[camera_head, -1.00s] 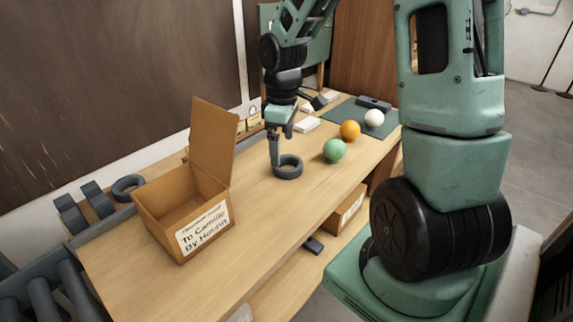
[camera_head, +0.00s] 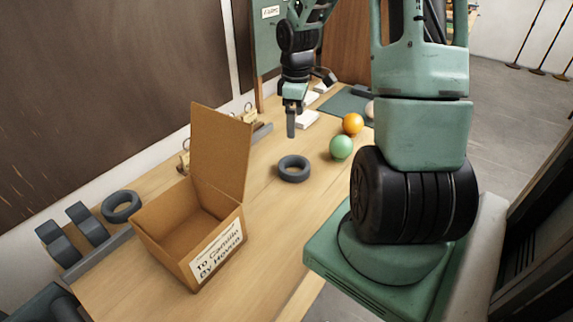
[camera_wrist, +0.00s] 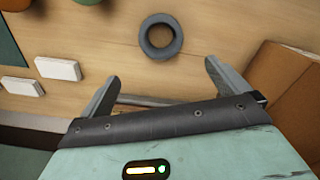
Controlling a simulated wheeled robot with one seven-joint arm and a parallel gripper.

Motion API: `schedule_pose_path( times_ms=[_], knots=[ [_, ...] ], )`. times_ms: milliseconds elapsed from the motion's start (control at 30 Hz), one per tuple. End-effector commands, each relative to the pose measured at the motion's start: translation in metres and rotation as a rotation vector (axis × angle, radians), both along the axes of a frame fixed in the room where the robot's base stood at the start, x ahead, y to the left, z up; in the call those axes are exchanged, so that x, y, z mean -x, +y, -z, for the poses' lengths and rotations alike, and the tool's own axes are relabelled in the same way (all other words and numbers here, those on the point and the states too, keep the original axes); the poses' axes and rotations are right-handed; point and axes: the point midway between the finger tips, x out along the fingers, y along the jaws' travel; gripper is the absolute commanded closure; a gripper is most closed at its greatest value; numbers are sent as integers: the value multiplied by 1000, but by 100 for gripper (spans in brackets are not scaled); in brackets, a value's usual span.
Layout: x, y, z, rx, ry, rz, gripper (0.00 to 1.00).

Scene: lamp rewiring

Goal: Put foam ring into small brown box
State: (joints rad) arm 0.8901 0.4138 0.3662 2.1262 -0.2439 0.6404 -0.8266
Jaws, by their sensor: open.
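The dark grey foam ring (camera_head: 293,169) lies flat on the wooden table, right of the box. In the wrist view the ring (camera_wrist: 147,42) lies beyond the fingertips, roughly between their lines. The small brown box (camera_head: 187,268) stands open on the table with its flap raised and a handwritten label on its front. Its brown side also shows at the right of the wrist view (camera_wrist: 290,95). My gripper (camera_head: 291,134) is above the table, behind the ring and apart from it. In the wrist view its two fingers (camera_wrist: 160,78) are spread with nothing between them.
A green ball (camera_head: 341,147) and an orange ball (camera_head: 352,123) lie right of the ring. White blocks (camera_head: 307,119) lie near the gripper. The table between box and ring is clear.

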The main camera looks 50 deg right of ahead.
Motion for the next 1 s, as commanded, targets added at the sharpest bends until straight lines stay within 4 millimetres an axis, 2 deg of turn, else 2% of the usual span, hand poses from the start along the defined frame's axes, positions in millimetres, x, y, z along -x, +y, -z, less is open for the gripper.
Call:
schedule_pose_path(
  times_ms=[500,833,1000],
  knots=[
    [1,2,100,-3,4,-1,0],
    [0,1,124,-2,2,-1,0],
    [1,2,147,-2,4,-1,0]
  ],
)
